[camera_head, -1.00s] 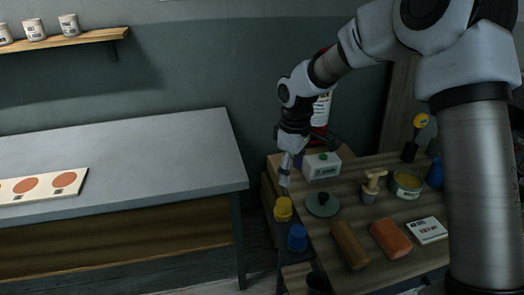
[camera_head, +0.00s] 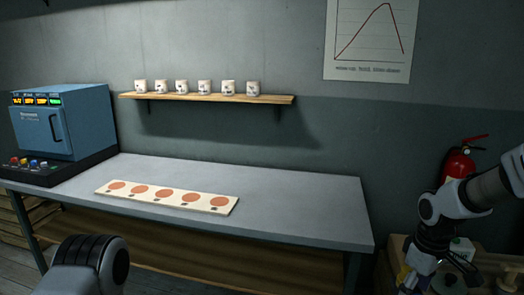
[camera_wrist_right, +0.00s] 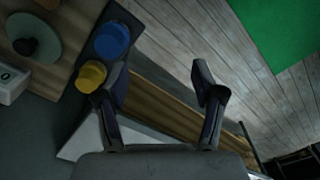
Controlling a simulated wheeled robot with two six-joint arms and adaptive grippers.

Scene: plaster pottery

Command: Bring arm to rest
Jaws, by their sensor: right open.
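My right arm comes in at the right edge of the head view, with its right gripper (camera_head: 428,280) low over the small wooden side table (camera_head: 398,243). In the right wrist view the two fingers of this gripper (camera_wrist_right: 160,85) stand wide apart with nothing between them. A yellow pot (camera_wrist_right: 90,76) and a blue pot (camera_wrist_right: 111,42) are close beside the left finger in that view. A white and black joint of my left arm shows at the bottom left of the head view; its gripper is out of the picture.
A grey workbench (camera_head: 290,200) carries a board with orange discs (camera_head: 168,195) and a blue kiln (camera_head: 62,120). A wall shelf (camera_head: 205,97) holds several white cups. A red fire extinguisher (camera_head: 458,165) stands behind my right arm. A green patch (camera_wrist_right: 280,25) lies on the plank floor.

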